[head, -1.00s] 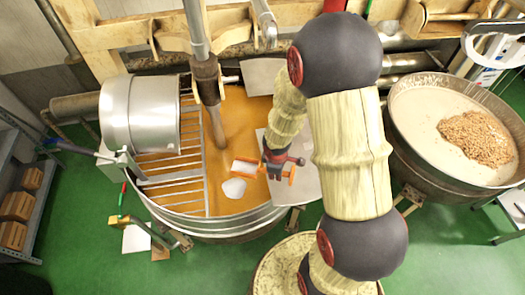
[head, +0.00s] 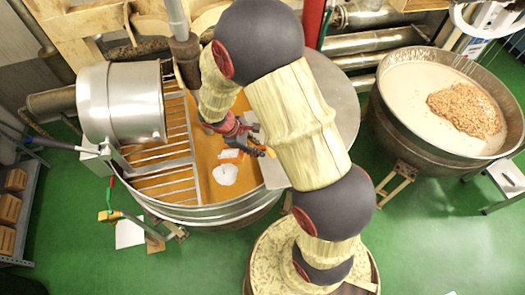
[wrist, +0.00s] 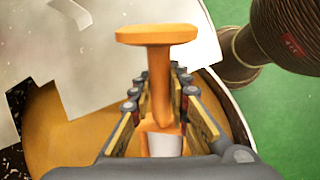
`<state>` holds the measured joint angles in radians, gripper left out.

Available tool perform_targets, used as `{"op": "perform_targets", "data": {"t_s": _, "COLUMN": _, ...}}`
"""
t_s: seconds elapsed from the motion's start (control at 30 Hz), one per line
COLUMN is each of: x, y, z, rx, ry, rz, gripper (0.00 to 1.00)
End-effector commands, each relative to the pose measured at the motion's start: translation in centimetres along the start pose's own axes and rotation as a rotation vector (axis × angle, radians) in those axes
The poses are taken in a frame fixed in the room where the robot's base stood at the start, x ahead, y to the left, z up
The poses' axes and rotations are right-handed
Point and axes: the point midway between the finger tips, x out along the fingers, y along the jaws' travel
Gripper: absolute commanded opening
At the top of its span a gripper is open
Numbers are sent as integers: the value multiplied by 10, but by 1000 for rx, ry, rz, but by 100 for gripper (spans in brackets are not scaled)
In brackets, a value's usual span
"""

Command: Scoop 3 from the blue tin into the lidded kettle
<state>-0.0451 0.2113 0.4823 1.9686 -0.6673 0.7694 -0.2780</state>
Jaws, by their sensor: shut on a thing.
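My gripper (head: 240,138) is over the open part of the large kettle (head: 205,220) and partly hidden by my arm. In the wrist view its jaws (wrist: 157,95) are shut on an orange T-shaped handle (wrist: 157,36), with a white part (wrist: 165,144) between the fingers. This looks like a scoop; its bowl is not clear. A white patch (head: 225,174) shows against the orange contents (head: 209,150); I cannot tell whether it is powder or part of the tool. A grey lid plate (head: 341,100) covers the kettle's right side. I do not see the blue tin.
A metal grate (head: 160,165) and steel drum (head: 120,103) are on the kettle's left. A stirring shaft (head: 186,60) rises behind the gripper. A second kettle (head: 385,135) with cream contents and nuts (head: 463,110) stands at right. Green floor (head: 430,225) is open in front.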

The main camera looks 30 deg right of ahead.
Motion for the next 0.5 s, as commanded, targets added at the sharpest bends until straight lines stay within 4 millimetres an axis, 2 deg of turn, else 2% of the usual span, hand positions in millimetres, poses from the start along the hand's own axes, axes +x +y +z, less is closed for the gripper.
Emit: {"op": "perform_targets", "data": {"t_s": 0.5, "x": -54, "y": 11, "z": -28, "rx": -74, "ry": -350, "rz": -4, "gripper": 0}}
